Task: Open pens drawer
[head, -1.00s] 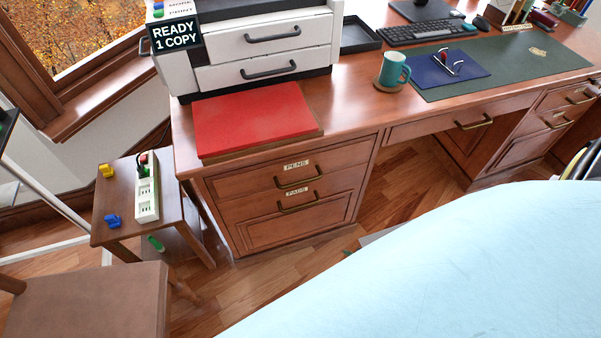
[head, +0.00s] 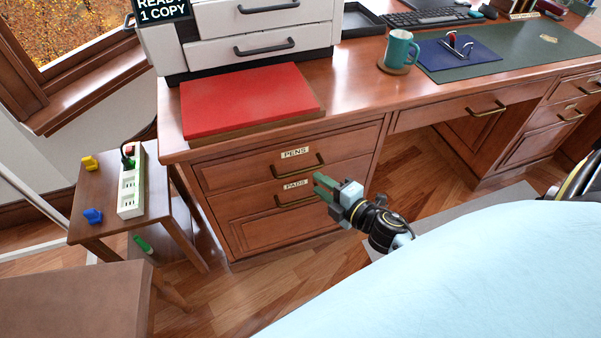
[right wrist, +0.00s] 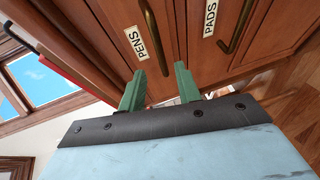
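The pens drawer (head: 225,177) is the upper drawer under the left end of the wooden desk, and its front looks shut. Its brass bar handle (head: 298,171) sits under the PENS label (head: 295,153). My right gripper (head: 320,185) has green fingers, just below and right of that handle's right end in the head view. In the right wrist view the fingers (right wrist: 158,82) are apart and empty, and the pens handle (right wrist: 153,38) lies ahead, lined up with the gap. I cannot tell the exact distance to it. My left gripper is not in view.
The pads drawer (head: 240,209) with its own handle is directly below. A small side table (head: 98,205) with a power strip (head: 131,185) stands left of the desk. A brown wooden surface (head: 80,305) is at bottom left. A red pad (head: 245,100) lies on the desk above.

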